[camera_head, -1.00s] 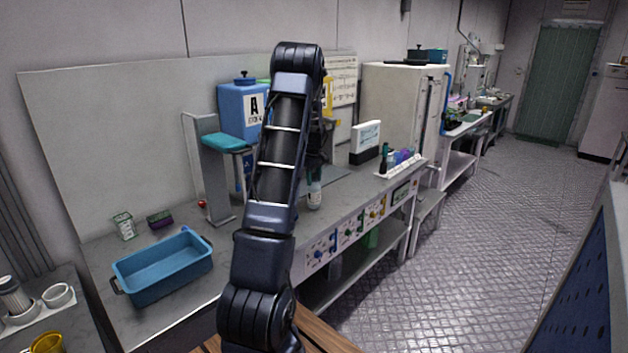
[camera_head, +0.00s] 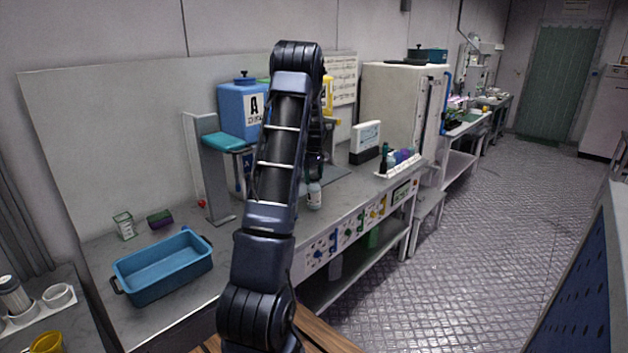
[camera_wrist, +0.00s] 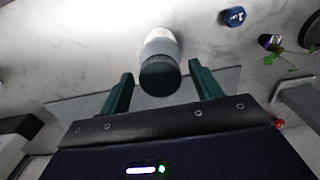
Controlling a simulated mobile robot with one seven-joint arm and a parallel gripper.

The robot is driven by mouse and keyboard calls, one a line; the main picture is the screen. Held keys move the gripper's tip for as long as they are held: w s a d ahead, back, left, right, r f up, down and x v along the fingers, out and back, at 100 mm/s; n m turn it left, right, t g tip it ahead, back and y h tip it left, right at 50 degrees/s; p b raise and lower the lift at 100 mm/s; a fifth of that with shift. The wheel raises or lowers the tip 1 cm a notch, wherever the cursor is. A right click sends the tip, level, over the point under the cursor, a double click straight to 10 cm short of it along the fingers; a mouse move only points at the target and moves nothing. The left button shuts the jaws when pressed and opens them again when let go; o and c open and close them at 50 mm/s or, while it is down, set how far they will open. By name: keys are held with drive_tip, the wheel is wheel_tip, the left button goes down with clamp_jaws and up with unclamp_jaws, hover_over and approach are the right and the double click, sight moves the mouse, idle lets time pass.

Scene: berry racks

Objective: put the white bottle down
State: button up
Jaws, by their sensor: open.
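The white bottle (camera_head: 314,194) stands upright on the grey bench top, near its front edge, just right of my arm in the head view. In the wrist view the white bottle (camera_wrist: 159,42) shows its dark cap towards me, between and a little beyond my two green fingers. My gripper (camera_wrist: 160,84) is open, with a gap on each side of the cap. In the head view my arm hides most of the gripper, which is behind and above the bottle.
A blue tub (camera_head: 162,264) stands on the bench at the left. A blue container marked A (camera_head: 240,105) stands behind my arm. A white rack with small bottles (camera_head: 400,163) is to the right. In the wrist view a blue-capped item (camera_wrist: 232,16) and a small plant (camera_wrist: 285,50) lie right of the bottle.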

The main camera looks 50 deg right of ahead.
wheel_tip(320, 180, up, 11)
idle(0.4)
idle(0.4)
drive_tip(key=s+a+r+t, duration=0.1)
drive_tip(key=s+a+r, duration=0.2)
drive_tip(key=a, duration=1.7)
drive_tip(key=s+a+r+t, duration=0.2)
drive_tip(key=s+a, duration=0.6)
drive_tip(key=a, duration=1.2)
drive_tip(key=s+a+r+t, duration=0.1)
drive_tip(key=s+a+r, duration=0.3)
drive_tip(key=a, duration=1.7)
drive_tip(key=shift+s+r+t, duration=0.3)
drive_tip(key=shift+s+r, duration=0.1)
drive_tip(key=shift+s, duration=0.65)
